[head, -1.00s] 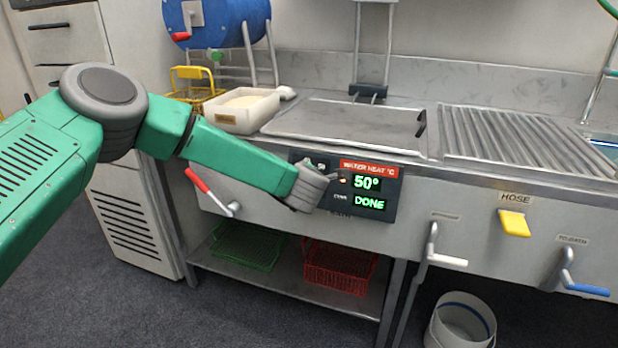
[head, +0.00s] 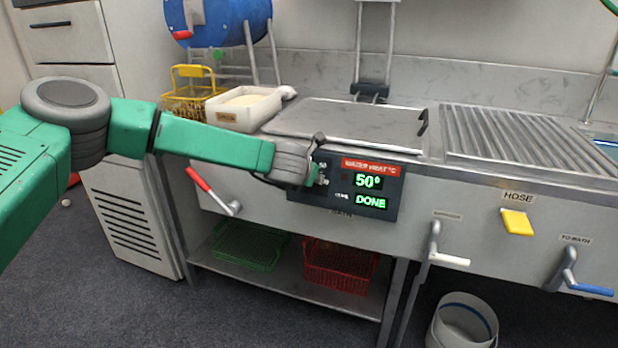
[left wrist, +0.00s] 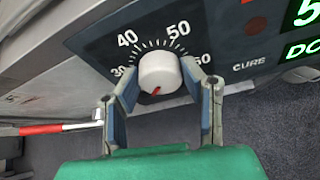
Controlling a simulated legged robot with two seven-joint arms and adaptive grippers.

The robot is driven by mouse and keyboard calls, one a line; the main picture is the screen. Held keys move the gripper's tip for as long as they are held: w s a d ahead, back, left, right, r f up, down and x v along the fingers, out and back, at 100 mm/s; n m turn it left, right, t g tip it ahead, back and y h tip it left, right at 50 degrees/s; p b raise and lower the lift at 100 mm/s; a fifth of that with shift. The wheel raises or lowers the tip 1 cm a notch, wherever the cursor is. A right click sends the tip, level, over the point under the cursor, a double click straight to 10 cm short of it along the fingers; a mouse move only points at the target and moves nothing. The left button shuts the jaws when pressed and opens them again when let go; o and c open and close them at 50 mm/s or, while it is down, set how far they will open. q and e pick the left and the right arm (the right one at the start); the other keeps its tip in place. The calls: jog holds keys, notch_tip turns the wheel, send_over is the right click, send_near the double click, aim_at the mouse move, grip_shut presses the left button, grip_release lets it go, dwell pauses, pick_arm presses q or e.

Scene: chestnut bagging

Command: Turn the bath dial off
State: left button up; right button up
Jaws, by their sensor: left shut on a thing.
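The bath dial (left wrist: 160,70) is a white round knob on the dark control panel (head: 300,196), with a scale of white numbers around its upper side. Its red mark points down and slightly left. My left gripper (head: 318,178) is at the left part of the panel. In the left wrist view its two fingers (left wrist: 158,78) stand on either side of the dial, shut on it. In the head view the gripper hides most of the dial. The display (head: 370,183) reads 50° and DONE in green. My right gripper is not in view.
A red-handled lever (head: 202,182) sits on the front left of the panel. A white-handled lever (head: 447,260), a yellow hose handle (head: 516,223) and a blue-handled lever (head: 588,289) are to the right. A white tub (head: 243,108) stands on the counter above.

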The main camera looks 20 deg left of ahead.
pick_arm(q)
jog(key=shift+s+f+n, duration=0.2)
jog(key=shift+f+n, duration=0.1)
jog(key=shift+f, duration=0.15)
jog(key=o, duration=1.1)
jog(key=shift+o, duration=0.2)
jog(key=shift+w+a+r, duration=0.1)
jog(key=shift+r, duration=0.1)
jog(key=shift+r, duration=0.1)
jog(key=a+v, duration=0.1)
jog(key=v, duration=1)
jog(key=shift+s+d+r, duration=0.15)
jog(key=shift+s+d, duration=0.15)
jog(key=shift+d, duration=0.05)
